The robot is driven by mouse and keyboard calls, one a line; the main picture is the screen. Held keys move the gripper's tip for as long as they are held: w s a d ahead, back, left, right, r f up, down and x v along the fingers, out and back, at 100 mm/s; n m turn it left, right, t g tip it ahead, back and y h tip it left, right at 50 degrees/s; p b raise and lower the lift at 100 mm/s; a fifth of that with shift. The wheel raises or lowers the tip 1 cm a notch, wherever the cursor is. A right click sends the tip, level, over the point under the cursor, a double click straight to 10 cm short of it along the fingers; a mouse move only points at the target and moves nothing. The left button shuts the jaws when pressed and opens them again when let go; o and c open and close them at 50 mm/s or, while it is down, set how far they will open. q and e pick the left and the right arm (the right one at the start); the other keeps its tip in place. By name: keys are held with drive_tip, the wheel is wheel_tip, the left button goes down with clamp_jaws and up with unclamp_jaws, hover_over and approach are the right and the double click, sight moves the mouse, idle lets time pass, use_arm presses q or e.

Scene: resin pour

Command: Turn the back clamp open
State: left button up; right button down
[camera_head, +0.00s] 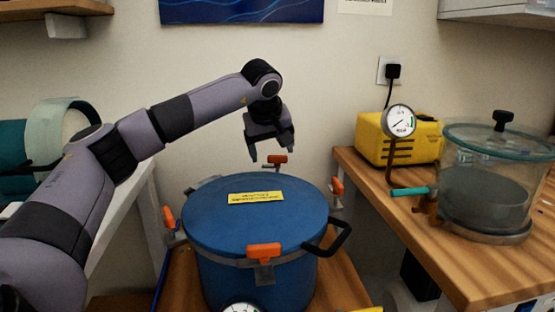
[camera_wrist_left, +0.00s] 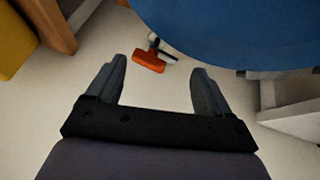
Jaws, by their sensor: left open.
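A blue round pressure pot (camera_head: 255,225) with a lid stands on a low wooden surface. The back clamp (camera_head: 277,161) has an orange handle and sits at the pot's far rim. My left gripper (camera_head: 274,157) is above and behind that rim, pointing down, open and empty. In the left wrist view the orange clamp handle (camera_wrist_left: 149,62) lies ahead of the gap between the open fingers (camera_wrist_left: 160,80), apart from them. The blue lid (camera_wrist_left: 230,25) fills the upper right there. My right gripper is not in view.
Other orange clamps sit at the front (camera_head: 264,251), left (camera_head: 169,217) and right (camera_head: 337,187) of the pot. A black handle (camera_head: 330,240) sticks out at front right. A wooden bench (camera_head: 440,235) holds a yellow pump (camera_head: 375,145) and a glass chamber (camera_head: 490,185).

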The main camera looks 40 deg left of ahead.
sight(274, 161)
use_arm(q)
drive_tip(key=d+r+m+y, duration=0.1)
drive_tip(key=m+t+y, duration=0.1)
drive_tip(key=m, duration=0.1)
drive_tip(key=shift+d+r+t+y+b, duration=0.3)
drive_tip(key=shift+d+r, duration=0.05)
drive_tip(key=shift+r, duration=0.05)
drive_tip(key=shift+b+x, duration=0.35)
drive_tip(key=shift+x, duration=3.15)
drive_tip(key=shift+w, duration=0.1)
